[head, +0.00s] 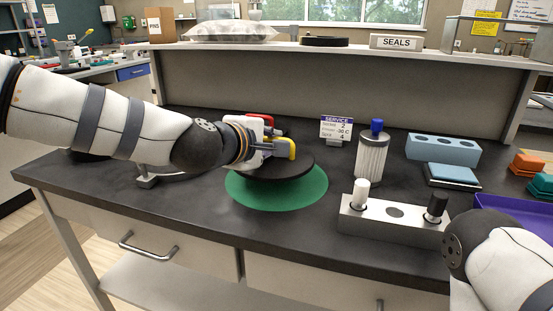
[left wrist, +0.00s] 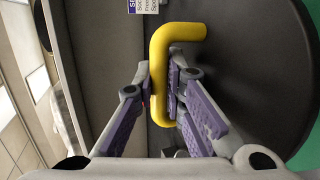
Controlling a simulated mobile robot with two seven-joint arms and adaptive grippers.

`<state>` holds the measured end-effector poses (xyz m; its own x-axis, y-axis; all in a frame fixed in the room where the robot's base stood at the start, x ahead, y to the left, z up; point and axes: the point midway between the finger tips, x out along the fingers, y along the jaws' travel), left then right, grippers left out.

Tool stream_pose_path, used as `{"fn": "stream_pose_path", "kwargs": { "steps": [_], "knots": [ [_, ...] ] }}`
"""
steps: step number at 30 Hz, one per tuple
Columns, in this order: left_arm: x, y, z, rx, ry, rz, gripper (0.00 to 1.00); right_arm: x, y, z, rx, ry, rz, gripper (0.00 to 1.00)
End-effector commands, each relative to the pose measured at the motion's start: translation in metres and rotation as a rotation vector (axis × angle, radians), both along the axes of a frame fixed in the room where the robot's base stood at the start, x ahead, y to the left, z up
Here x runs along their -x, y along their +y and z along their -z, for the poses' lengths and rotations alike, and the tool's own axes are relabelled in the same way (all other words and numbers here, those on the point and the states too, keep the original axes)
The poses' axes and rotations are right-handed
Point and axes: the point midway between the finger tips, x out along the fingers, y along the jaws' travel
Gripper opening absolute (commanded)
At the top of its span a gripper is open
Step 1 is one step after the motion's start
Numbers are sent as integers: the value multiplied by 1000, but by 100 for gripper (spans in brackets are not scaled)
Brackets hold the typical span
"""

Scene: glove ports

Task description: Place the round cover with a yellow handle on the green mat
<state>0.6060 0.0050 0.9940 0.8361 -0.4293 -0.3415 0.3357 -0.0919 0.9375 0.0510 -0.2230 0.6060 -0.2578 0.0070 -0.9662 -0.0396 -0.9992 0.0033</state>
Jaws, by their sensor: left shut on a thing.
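The round cover (head: 283,171) is a dark disc with a yellow handle (head: 292,149). In the head view it is over the green mat (head: 276,202), which shows around its front and sides. I cannot tell whether the cover touches the mat. My left gripper (head: 279,149) is shut on the yellow handle. The left wrist view shows the handle (left wrist: 160,75) between the purple-padded fingers (left wrist: 172,95), with the dark cover (left wrist: 255,60) beyond and a bit of green mat (left wrist: 308,155) at the edge. My right arm shows at the lower right, its gripper out of view.
A grey holder block (head: 395,218) with white and black pegs stands right of the mat. A clear ribbed canister (head: 371,160) with a blue top and a service sign (head: 337,128) stand behind. A blue block (head: 443,148) and purple tray (head: 510,212) are farther right.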

Motion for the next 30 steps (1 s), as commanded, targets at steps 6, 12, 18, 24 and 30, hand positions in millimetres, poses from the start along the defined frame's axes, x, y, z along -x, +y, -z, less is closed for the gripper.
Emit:
{"fn": "stream_pose_path", "kwargs": {
  "steps": [6, 12, 18, 24, 30],
  "knots": [
    [-8, -8, 26, 1, 0, 0, 0, 6, 0, 6, 0, 22, -1, 0],
    [-7, -8, 37, 1, -9, 0, 0, 8, 0, 8, 1, 28, -1, 0],
    [-7, -8, 40, 1, -8, 0, 0, 9, 0, 9, 0, 30, -1, 0],
    [-7, -8, 41, 0, -8, 1, 31, 9, 0, 9, 0, 30, -1, 0],
    [-6, -8, 42, 0, -6, 1, 31, 9, 0, 9, 0, 30, -1, 0]
  ]
}}
